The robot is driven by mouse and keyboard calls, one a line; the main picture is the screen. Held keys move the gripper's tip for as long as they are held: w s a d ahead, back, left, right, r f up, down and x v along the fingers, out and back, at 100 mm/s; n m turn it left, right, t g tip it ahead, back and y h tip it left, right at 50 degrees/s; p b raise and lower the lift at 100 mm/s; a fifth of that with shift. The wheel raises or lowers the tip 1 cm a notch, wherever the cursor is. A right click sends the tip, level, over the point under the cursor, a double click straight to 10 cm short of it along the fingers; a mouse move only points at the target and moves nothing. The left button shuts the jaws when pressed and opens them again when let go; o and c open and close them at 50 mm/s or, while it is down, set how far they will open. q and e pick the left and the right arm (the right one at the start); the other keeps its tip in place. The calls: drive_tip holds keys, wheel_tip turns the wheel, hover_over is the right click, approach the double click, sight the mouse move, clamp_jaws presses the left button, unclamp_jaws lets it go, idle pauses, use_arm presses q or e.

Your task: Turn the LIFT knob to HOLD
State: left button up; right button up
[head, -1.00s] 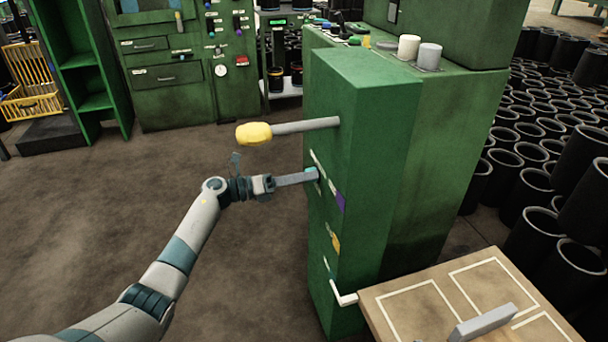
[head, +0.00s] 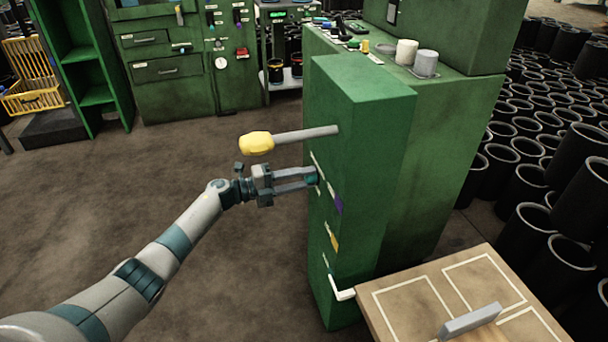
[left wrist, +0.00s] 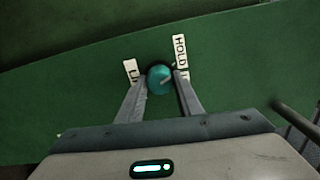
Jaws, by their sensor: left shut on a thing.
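The round teal knob (left wrist: 160,79) sits on the side face of the green cabinet. In the left wrist view a HOLD label (left wrist: 180,51) is at its upper right. A partly covered label starting "LI" (left wrist: 131,71) is at its left. A pale pointer line on the knob slants up and right, towards the HOLD side. My left gripper (left wrist: 163,84) is shut on the knob, one finger on each side. In the head view my left gripper (head: 314,179) reaches the cabinet face, and the knob is mostly hidden between the fingertips. My right gripper is not in view.
A lever with a yellow handle (head: 257,144) sticks out of the green cabinet (head: 370,170) just above my left gripper. Purple and yellow tags and a white hook are lower on that face. A wooden board (head: 420,300) stands at front right. Floor on the left is clear.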

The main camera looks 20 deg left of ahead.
use_arm(q)
drive_tip(key=shift+n, duration=0.5)
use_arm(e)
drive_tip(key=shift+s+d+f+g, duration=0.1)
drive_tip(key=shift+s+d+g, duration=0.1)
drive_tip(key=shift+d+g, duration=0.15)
use_arm(q)
drive_tip(key=o, duration=1)
drive_tip(key=shift+o, duration=0.2)
drive_tip(key=shift+a, duration=0.1)
drive_tip(key=v, duration=1.7)
drive_tip(key=shift+s, duration=0.2)
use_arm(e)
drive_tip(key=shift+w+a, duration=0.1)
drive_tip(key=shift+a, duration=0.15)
use_arm(q)
drive_tip(key=shift+a, duration=0.1)
